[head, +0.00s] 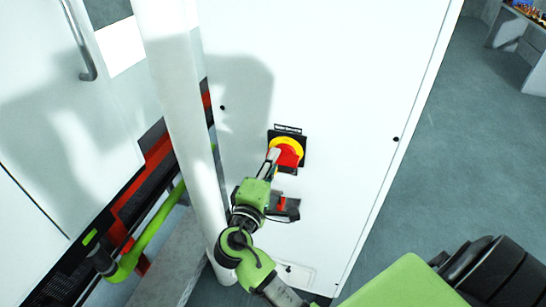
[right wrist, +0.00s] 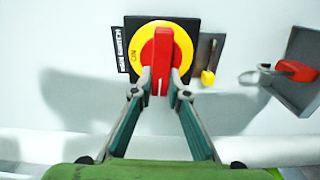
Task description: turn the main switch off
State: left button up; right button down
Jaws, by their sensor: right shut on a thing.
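The main switch (head: 290,151) is a red rotary knob on a yellow ring with a black backplate, mounted on the white cabinet front. In the right wrist view the red knob (right wrist: 158,52) has its grip bar upright, and the word ON shows on the left of the ring. My right gripper (right wrist: 160,88) is shut on the knob's bar, one fingertip on each side. In the head view this gripper (head: 273,157) reaches the switch from below left and hides part of it. My left gripper is not in view.
A dark bracket (head: 291,212) with a red-handled item (right wrist: 298,70) is fixed near the switch. A small yellow-tipped part (right wrist: 208,78) sits between them. A white pipe (head: 176,100) stands left of my right arm. Grey floor (head: 440,150) is open at right.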

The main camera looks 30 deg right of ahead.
jog(key=shift+f+n, duration=0.1)
jog(key=shift+n, duration=0.3)
jog(key=c, duration=2)
grip_release()
jog(key=shift+o, duration=0.2)
jog(key=v, duration=0.7)
jog(key=shift+a, duration=0.2)
jog(key=shift+s, duration=0.15)
